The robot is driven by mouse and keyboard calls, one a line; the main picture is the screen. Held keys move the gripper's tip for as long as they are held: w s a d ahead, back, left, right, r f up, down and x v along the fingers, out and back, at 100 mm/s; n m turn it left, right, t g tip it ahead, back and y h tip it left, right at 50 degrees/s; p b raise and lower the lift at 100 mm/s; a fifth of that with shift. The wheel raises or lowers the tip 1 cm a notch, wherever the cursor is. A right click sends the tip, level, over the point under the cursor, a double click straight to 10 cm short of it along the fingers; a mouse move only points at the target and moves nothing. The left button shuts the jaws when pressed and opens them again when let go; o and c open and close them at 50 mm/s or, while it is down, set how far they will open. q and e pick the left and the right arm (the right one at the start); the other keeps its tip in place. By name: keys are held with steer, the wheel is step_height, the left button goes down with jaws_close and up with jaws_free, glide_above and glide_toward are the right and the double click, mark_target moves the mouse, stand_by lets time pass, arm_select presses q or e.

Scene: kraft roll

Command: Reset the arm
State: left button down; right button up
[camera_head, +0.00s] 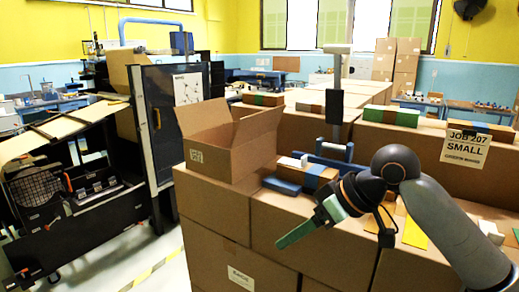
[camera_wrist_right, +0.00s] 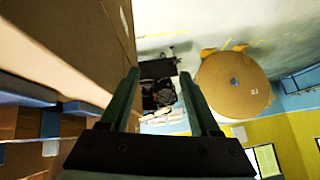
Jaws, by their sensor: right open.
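My right arm (camera_head: 440,215) comes in from the lower right in the head view and reaches left over the cardboard boxes. My right gripper (camera_head: 298,230) has green fingers and points to the lower left, in front of the box stack. In the wrist view the right gripper (camera_wrist_right: 159,74) is open, its two fingers apart with nothing between them. My left gripper is not in view.
An open carton (camera_head: 232,145) stands on large closed boxes (camera_head: 225,213). A dark machine (camera_head: 70,190) stands at left beyond a clear floor strip (camera_head: 150,262). A big brown roll (camera_wrist_right: 232,88) shows in the wrist view.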

step_height(320, 180, down, 27)
steer(key=s+m+t, duration=0.3)
steer(key=m+t, duration=0.1)
steer(key=m, duration=0.1)
steer(key=s+d+f+h, duration=0.1)
steer(key=s+d+f, duration=0.2)
steer(key=s+f, duration=0.2)
steer(key=s+d+f+m+t+h, duration=0.1)
steer(key=s+d+f+h, duration=0.1)
steer(key=s+f, duration=0.3)
steer(key=s+d+f+m+t+h, duration=0.1)
steer(key=s+d+f+h, duration=0.1)
steer(key=s+d+f, duration=0.3)
steer(key=s, duration=0.4)
steer(key=shift+s, duration=0.4)
steer(key=shift+a, duration=0.1)
